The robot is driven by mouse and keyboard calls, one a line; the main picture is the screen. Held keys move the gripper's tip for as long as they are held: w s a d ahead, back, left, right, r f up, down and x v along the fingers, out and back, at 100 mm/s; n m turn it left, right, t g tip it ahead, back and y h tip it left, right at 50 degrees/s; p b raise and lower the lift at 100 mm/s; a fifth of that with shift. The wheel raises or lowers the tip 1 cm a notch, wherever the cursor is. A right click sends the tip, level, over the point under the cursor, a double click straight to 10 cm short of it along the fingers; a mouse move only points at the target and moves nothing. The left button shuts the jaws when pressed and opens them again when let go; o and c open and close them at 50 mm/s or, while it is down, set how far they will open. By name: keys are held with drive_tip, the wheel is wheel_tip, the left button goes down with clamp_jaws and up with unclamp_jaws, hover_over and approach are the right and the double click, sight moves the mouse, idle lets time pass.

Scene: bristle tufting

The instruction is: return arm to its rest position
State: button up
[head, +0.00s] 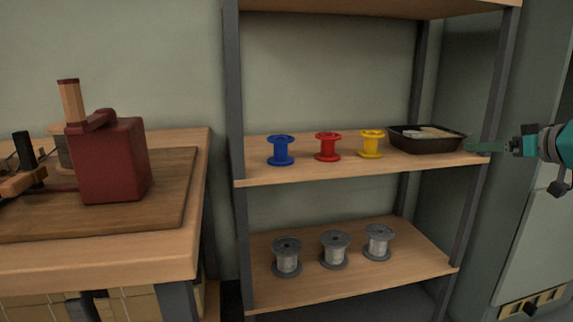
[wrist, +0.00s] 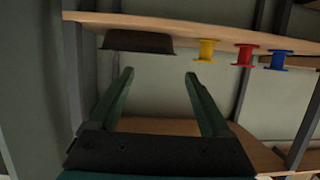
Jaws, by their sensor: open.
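My gripper (head: 482,147) is at the right of the head view, in front of the right end of the shelf unit. In the wrist view my gripper (wrist: 158,75) shows two green fingers spread apart with nothing between them. Beyond the fingers, the wrist view shows a dark tray (wrist: 138,42) on the upper shelf board (wrist: 180,24). The tray also shows in the head view (head: 428,147), with pale pieces inside, just left of the fingertips. I cannot tell from the head view how far apart fingers and tray are in depth.
Blue (head: 281,150), red (head: 327,147) and yellow (head: 371,144) spools stand on the upper shelf. Three grey spools (head: 335,249) stand on the lower shelf. A workbench (head: 203,165) at left bears a red machine (head: 118,160). A grey cabinet (head: 545,220) stands at right.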

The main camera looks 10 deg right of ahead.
drive_tip(key=w+a+n+g+y+p, duration=0.1)
drive_tip(key=a+n+g+y+p, duration=0.15)
drive_tip(key=a, duration=1.55)
drive_tip(key=s+a+f+g+p, duration=0.1)
drive_tip(key=s+a+f+g, duration=0.1)
drive_tip(key=a, duration=0.6)
drive_tip(key=s+a+f+g+p, duration=0.1)
drive_tip(key=s+a+f+g, duration=0.15)
drive_tip(key=a, duration=0.45)
drive_tip(key=s+a+f+g+p, duration=0.1)
drive_tip(key=s+a+f+g, duration=0.2)
drive_tip(key=s+a+f, duration=0.4)
drive_tip(key=s+d+f+m+g+h+p, duration=0.1)
drive_tip(key=s+f+g+h, duration=0.1)
drive_tip(key=s+f, duration=0.4)
drive_tip(key=s+d+f+m+g+h+p, duration=0.1)
drive_tip(key=s+f+g, duration=0.3)
drive_tip(key=s, duration=1.1)
wheel_tip(320, 180, down, 2)
drive_tip(key=shift+f+m+h+p, duration=0.2)
drive_tip(key=shift+m+h+p, duration=0.25)
drive_tip(key=shift+m+p, duration=0.15)
